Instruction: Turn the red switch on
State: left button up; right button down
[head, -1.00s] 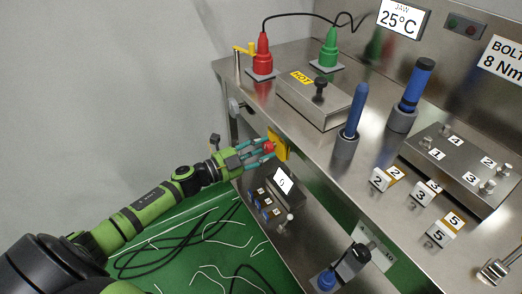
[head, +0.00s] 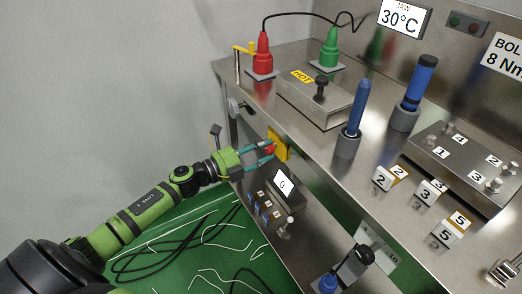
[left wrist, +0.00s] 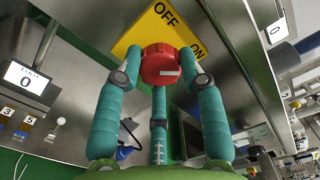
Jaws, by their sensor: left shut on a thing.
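The red switch (head: 269,149) is a round knob on a yellow plate (head: 280,143) on the front of the steel bench. My left gripper (head: 267,150) is shut on the red switch. In the left wrist view, the teal fingers (left wrist: 161,75) close around the red knob (left wrist: 159,57), and the plate (left wrist: 135,35) reads OFF at upper left and ON at right. A pale mark on the knob lies about level and toward its right side. A display (head: 401,17) at the back reads 30°C. My right gripper is out of view.
A HOT-labelled metal box (head: 314,98), red plug (head: 262,58), green plug (head: 328,50) and blue-handled tools (head: 357,112) stand on the bench. Below is a shelf with a display box (head: 284,186). Cables (head: 170,250) lie on the green floor.

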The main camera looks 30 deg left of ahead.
pick_arm(q)
jog(key=shift+a+r, duration=0.1)
dwell(0.3)
jog(key=o, duration=1.1)
jog(key=shift+o, duration=0.2)
jog(key=v, duration=1.2)
